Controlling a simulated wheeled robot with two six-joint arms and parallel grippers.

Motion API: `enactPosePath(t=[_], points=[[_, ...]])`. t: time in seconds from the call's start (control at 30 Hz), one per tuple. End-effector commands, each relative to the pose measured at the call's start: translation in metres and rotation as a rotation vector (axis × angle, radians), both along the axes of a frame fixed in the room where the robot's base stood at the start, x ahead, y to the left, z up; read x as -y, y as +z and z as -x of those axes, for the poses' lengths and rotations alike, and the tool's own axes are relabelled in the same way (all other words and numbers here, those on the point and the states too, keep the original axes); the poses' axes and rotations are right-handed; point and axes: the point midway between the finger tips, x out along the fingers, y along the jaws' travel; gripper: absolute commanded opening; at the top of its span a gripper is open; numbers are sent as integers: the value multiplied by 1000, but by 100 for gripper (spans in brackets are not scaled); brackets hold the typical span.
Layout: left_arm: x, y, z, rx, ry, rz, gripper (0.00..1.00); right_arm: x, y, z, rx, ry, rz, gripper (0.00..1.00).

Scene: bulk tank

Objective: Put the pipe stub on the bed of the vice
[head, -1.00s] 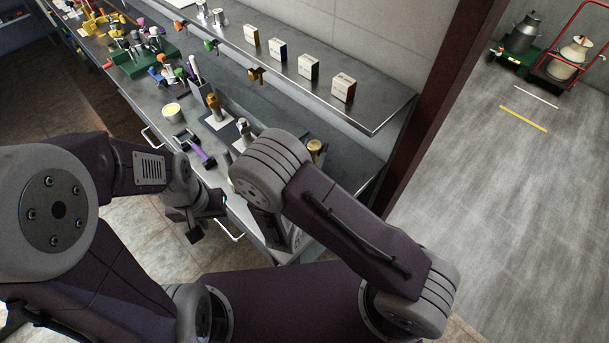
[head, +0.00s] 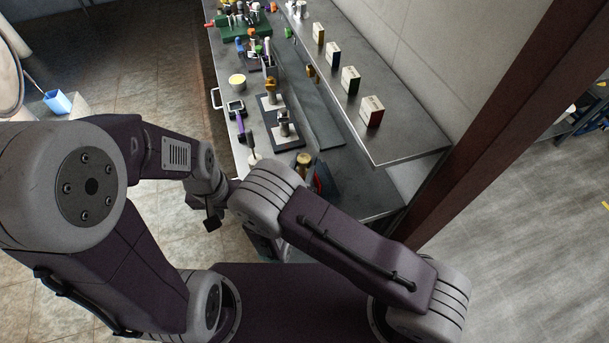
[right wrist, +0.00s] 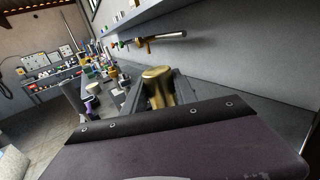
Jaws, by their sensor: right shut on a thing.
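A brass-coloured stub, which I take for the pipe stub (right wrist: 157,88), stands upright between the dark fingers of my right gripper (right wrist: 158,100) in the right wrist view. The right gripper is shut on it. In the head view a brass top (head: 304,160) shows just past my right arm, which hides most of the right gripper. My left gripper (head: 212,216) hangs beside the bench front, and its jaw gap is not clear. I cannot pick out the vice for sure; a dark red-edged shape (head: 319,181) beside the brass top is partly hidden.
The steel bench (head: 350,190) holds a grey post on a dark base (head: 284,120), a brass-topped post (head: 271,86), a yellow-topped tub (head: 237,82) and a purple-handled tool (head: 241,122). A raised shelf (head: 405,140) with several small boxes runs along the wall. Bare bench shows at the near right.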

Motion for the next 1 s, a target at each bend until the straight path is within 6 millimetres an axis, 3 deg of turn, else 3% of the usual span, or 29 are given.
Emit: enactPosePath(t=[0.17, 0.4, 0.77, 0.8, 0.83, 1.0], points=[[0, 0, 0, 0, 0, 0, 36, 0, -10, 0, 0, -1, 1, 0], [0, 1, 0, 0, 0, 0, 36, 0, -46, 0, 1, -1, 0, 0], [0, -3, 0, 0, 0, 0, 36, 0, -51, -1, 1, -1, -1, 0], [0, -2, 0, 0, 0, 0, 36, 0, -50, -1, 0, -1, -1, 45], [0, -1, 0, 0, 0, 0, 36, 0, -50, -1, 0, -1, -1, 53], [0, -1, 0, 0, 0, 0, 36, 0, -49, -1, 0, -1, -1, 55]])
